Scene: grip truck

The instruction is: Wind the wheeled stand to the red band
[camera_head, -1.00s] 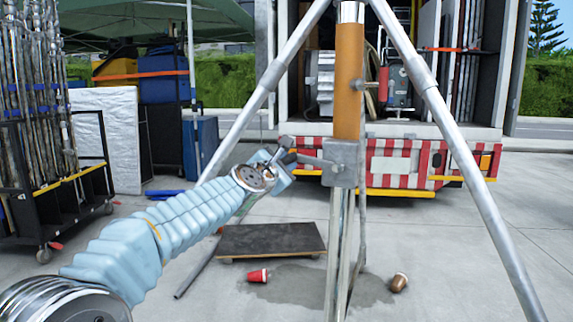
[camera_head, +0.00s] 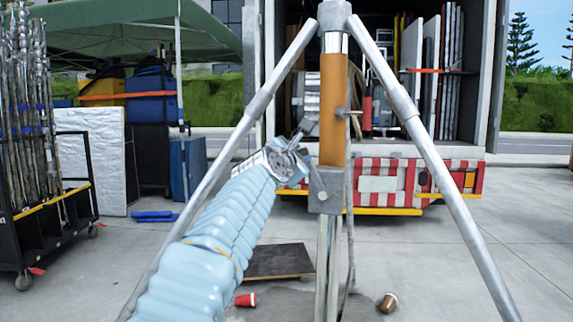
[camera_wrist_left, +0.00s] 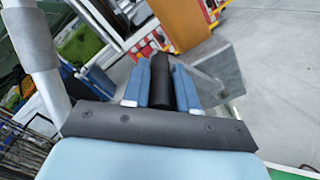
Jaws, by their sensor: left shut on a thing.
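The stand has an orange column section (camera_head: 334,110) above a grey crank box (camera_head: 325,190), with splayed metal legs (camera_head: 450,190). My left gripper (camera_head: 297,158) is up and left of the box, close to the column. In the left wrist view its blue fingers (camera_wrist_left: 162,88) are shut on the black crank grip (camera_wrist_left: 160,66), with the grey box (camera_wrist_left: 218,72) just beyond. The crank arm is mostly hidden behind my gripper in the head view. I cannot make out a red band on the column. My right gripper is not in view.
A dark low board (camera_head: 278,262), a red cup (camera_head: 246,299) and a brown cup (camera_head: 388,303) lie on the paving by the stand. An open truck (camera_head: 400,180) stands behind. A pole rack (camera_head: 40,220) is at the left. Paving at the right is clear.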

